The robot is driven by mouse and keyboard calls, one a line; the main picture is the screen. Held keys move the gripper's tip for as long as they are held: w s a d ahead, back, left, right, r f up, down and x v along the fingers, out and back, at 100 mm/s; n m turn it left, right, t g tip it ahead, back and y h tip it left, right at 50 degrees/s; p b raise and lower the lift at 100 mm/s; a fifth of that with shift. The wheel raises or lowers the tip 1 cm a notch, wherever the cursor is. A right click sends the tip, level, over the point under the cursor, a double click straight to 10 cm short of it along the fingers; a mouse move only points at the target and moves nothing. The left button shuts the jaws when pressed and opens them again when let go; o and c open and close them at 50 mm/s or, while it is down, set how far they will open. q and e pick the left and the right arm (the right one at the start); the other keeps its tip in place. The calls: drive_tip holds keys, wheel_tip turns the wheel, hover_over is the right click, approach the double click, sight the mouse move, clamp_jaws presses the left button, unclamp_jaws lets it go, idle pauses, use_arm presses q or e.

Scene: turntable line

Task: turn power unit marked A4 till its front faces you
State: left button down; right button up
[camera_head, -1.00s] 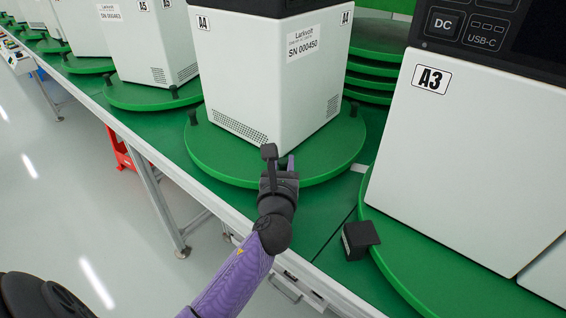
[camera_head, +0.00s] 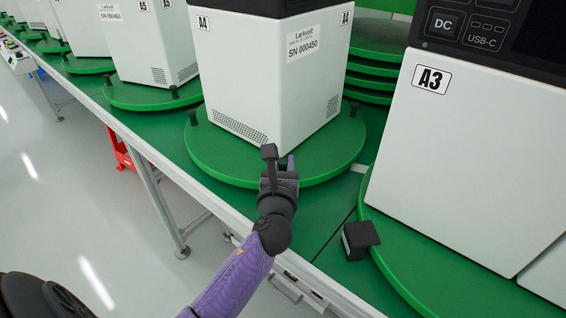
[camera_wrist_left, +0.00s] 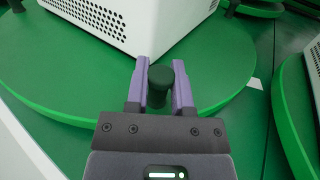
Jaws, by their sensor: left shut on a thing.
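The power unit marked A4 (camera_head: 240,85) is a white box with a dark top, standing on a round green turntable (camera_head: 215,160). One corner points towards me. Its right visible side carries a Larkvolt label with SN 000450, and both visible sides have vent holes low down. My left gripper (camera_head: 279,160) is at the turntable's near rim. In the left wrist view, its purple fingers (camera_wrist_left: 160,85) are shut on a dark upright peg (camera_wrist_left: 160,88) on the turntable, below the unit's corner. My right gripper is not in view.
A unit marked A3 (camera_head: 460,150) stands on its turntable close on the right, with a black block (camera_head: 359,240) by its rim. A unit marked A5 (camera_head: 150,45) stands to the left. Stacked green discs (camera_head: 378,60) are behind. Open floor lies at the lower left.

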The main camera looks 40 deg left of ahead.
sight(321, 167)
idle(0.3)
use_arm(q)
drive_tip(key=shift+w+d, duration=0.25)
drive_tip(key=shift+d, duration=0.1)
drive_tip(key=w+d, duration=0.1)
drive_tip(key=w, duration=0.1)
drive_tip(key=w+d, duration=0.3)
drive_tip(key=w, duration=0.1)
drive_tip(key=shift+d, duration=0.3)
drive_tip(key=c, duration=0.5)
unclamp_jaws()
